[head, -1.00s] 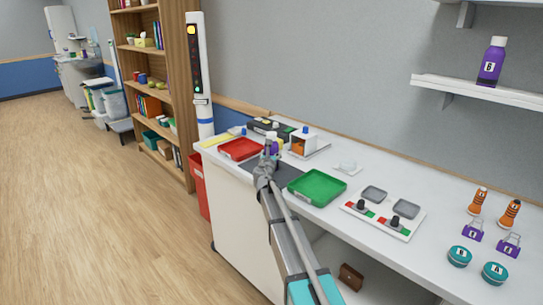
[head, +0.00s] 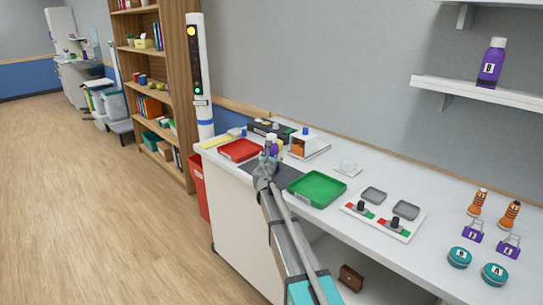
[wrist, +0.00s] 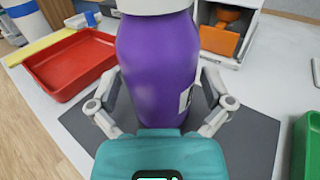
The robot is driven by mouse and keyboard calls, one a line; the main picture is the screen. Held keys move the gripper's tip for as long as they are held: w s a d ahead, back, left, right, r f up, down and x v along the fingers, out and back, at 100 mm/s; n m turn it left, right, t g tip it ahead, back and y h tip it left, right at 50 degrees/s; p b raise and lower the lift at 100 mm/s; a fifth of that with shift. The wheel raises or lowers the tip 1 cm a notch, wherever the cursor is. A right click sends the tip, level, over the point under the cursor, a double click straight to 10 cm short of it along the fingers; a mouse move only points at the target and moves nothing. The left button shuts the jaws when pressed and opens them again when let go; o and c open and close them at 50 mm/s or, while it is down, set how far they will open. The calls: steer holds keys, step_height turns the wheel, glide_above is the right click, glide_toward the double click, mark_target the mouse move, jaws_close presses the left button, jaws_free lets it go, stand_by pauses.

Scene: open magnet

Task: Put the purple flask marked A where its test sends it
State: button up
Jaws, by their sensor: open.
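A purple flask with a white cap (wrist: 158,70) stands upright on a dark mat (wrist: 245,140) in the wrist view. Only the edge of its white label shows at its right side, and I cannot read it. My gripper (wrist: 160,115) is open, with one finger on each side of the flask; I cannot tell whether they touch it. In the head view my gripper (head: 268,168) is over the mat and mostly hides the flask. A red tray (head: 239,150) lies to the left and a green tray (head: 317,188) to the right.
A white box with an orange part (head: 308,145) stands behind the mat. A panel with knobs and grey pads (head: 384,213) is right of the green tray. Another purple bottle (head: 491,64) stands on a wall shelf. A pole with lights (head: 198,70) rises behind the counter's left end.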

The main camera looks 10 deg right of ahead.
steer(key=v, duration=1.1)
steer(key=shift+s+a, duration=0.15)
steer(key=shift+s, duration=0.2)
